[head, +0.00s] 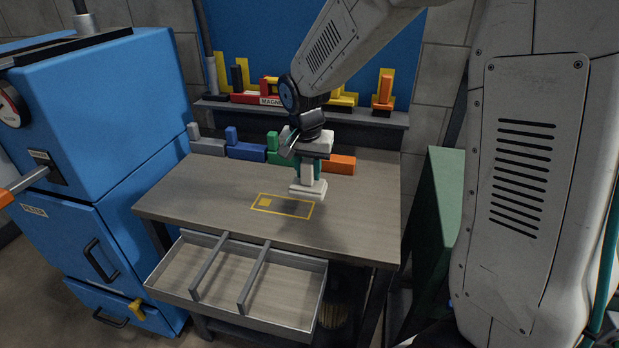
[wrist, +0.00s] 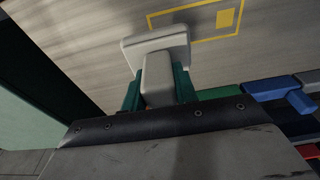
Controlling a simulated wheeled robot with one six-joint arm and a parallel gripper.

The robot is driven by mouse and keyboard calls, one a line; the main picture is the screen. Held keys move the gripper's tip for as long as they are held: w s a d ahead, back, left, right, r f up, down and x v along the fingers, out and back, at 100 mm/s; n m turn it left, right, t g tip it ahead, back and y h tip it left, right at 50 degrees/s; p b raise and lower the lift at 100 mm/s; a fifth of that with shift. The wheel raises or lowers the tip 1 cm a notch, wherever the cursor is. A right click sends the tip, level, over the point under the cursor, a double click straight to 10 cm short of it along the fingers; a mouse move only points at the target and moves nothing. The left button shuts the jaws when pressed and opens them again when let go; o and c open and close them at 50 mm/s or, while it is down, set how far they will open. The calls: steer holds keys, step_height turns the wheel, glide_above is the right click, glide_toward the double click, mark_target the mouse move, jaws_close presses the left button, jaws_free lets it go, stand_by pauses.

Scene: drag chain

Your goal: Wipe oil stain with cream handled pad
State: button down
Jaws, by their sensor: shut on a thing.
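My gripper (head: 307,168) is shut on the handle of the cream handled pad (head: 307,189), with the pad's wide flat base pointing down. In the wrist view my gripper's teal fingers (wrist: 158,88) sit on either side of the handle, and the pad's base (wrist: 156,46) lies beyond them. The pad is over the bench beside the right end of a yellow-outlined rectangle (head: 270,210). I cannot tell whether it touches the bench top. A darker patch that looks like the oil stain (head: 290,207) lies inside the outline, right of a solid yellow square.
The wooden bench (head: 190,195) has an open, divided drawer (head: 300,310) at its front. Grey, blue, green and orange blocks (head: 246,151) line its back edge below a shelf (head: 220,106) of coloured parts. A blue machine (head: 110,110) stands left. The bench's left side is clear.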

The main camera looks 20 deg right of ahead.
steer(key=shift+r, duration=1.1)
steer(key=shift+r, duration=0.1)
